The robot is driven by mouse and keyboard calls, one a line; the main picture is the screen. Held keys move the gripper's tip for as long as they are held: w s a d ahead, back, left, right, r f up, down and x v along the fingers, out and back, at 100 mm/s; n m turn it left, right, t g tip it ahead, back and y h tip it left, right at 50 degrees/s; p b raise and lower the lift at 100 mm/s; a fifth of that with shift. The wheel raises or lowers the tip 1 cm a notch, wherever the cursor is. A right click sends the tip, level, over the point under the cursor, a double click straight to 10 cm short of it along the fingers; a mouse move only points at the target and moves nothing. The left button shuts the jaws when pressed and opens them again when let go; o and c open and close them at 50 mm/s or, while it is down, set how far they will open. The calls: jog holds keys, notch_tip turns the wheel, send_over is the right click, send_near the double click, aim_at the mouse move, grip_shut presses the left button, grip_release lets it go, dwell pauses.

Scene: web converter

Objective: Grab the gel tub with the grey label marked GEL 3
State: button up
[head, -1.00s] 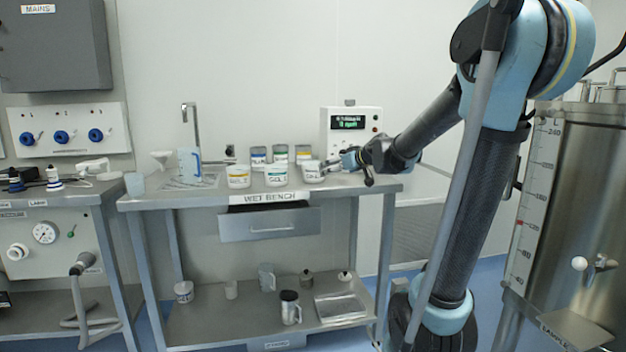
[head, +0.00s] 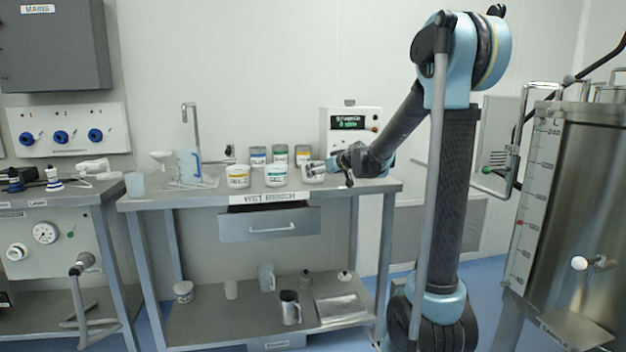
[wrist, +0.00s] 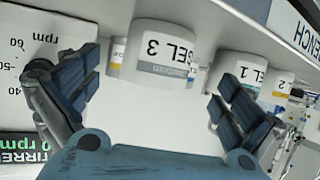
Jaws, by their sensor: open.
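The GEL 3 tub (wrist: 162,50) is white with a grey label band. In the head view the GEL 3 tub (head: 311,177) stands at the right of the front row on the bench, partly hidden by my gripper (head: 324,166). In the wrist view my gripper (wrist: 153,78) is open, one finger to each side. The fingers look close to the tub; I cannot tell whether they touch it.
The GEL 1 tub (head: 275,177), with a green label, stands left of GEL 3, and a yellow-labelled tub (head: 238,178) is farther left. Several jars (head: 280,153) stand behind. An instrument box (head: 350,135) with a green display is at the back right of the bench (head: 215,193).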

jog(key=shift+x, duration=4)
jog(key=shift+d, duration=0.15)
jog(key=shift+c, duration=0.2)
jog(key=c, duration=1.4)
